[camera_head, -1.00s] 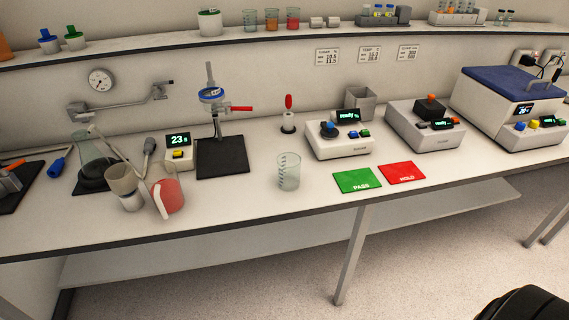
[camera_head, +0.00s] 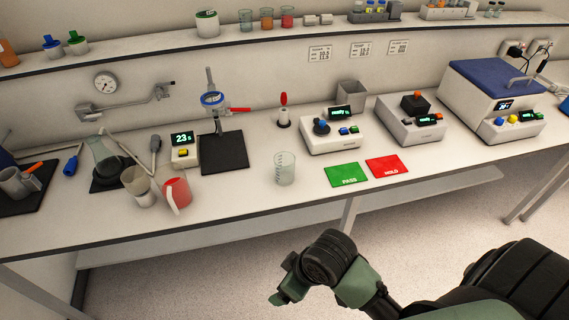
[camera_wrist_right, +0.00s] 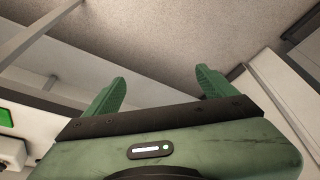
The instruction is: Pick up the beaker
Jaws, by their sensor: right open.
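The clear glass beaker (camera_head: 285,168) with dark graduation marks stands upright on the white bench, left of the green PASS mat (camera_head: 346,174). It looks empty and nothing touches it. My right gripper (camera_head: 279,287) is in front of the bench, over the floor and below the beaker in the picture, apart from it. In the right wrist view its two green fingers (camera_wrist_right: 161,90) are spread wide with nothing between them. The beaker does not show in that view. My left gripper is not in view.
A red HOLD mat (camera_head: 387,168) lies beside the green one. A red-and-white jug (camera_head: 177,194) and a grey cup (camera_head: 139,186) stand to the left. A stand on a black base (camera_head: 224,153) and instruments (camera_head: 333,136) are behind. Bench is clear around the beaker.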

